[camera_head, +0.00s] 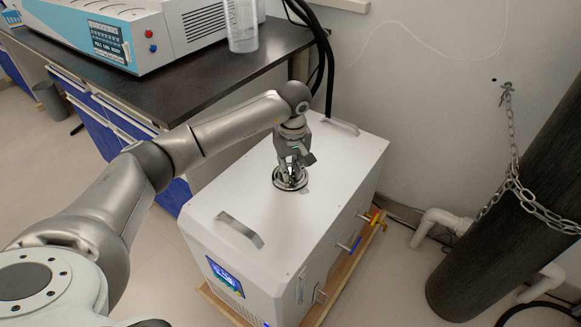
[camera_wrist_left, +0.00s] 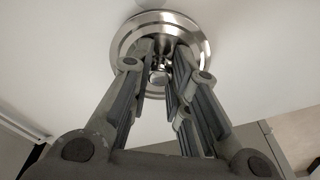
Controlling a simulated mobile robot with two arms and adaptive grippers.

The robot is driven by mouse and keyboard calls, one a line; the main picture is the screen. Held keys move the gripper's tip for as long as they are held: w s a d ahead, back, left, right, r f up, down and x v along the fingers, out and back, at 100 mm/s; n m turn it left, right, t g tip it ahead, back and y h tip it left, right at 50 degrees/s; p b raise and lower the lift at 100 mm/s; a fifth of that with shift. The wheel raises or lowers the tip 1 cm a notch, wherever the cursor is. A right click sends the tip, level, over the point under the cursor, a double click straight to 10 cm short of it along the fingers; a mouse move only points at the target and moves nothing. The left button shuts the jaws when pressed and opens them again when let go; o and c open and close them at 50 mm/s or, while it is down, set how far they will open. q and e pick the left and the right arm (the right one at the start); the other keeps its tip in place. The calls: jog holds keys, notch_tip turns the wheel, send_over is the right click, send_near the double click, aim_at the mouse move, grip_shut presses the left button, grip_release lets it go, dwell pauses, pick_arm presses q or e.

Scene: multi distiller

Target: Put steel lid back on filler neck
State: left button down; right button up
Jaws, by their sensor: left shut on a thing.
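The round steel lid (camera_head: 289,184) is at the filler neck on top of the white box-shaped unit (camera_head: 325,160). In the left wrist view the lid (camera_wrist_left: 203,38) shows as a shiny stepped disc with a small knob in its middle. My left gripper (camera_head: 290,169) points down from above, and its fingers (camera_wrist_left: 160,70) are shut on the lid's knob. The lid covers the neck from view, so I cannot tell whether it is fully seated or slightly raised. My right gripper is not in view.
The unit has metal handles (camera_head: 240,229) on top and valves (camera_head: 375,218) on its right side. A dark bench (camera_head: 170,75) with a blue-white instrument (camera_head: 140,35) and a clear beaker (camera_head: 241,25) stands behind left. A chained dark cylinder (camera_head: 500,220) stands right.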

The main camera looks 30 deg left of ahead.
pick_arm(q)
jog(key=shift+f, duration=0.35)
jog(key=c, duration=1.3)
grip_release()
notch_tip(320, 180, up, 12)
jog(key=shift+s+d, duration=0.4)
jog(key=shift+f, duration=0.1)
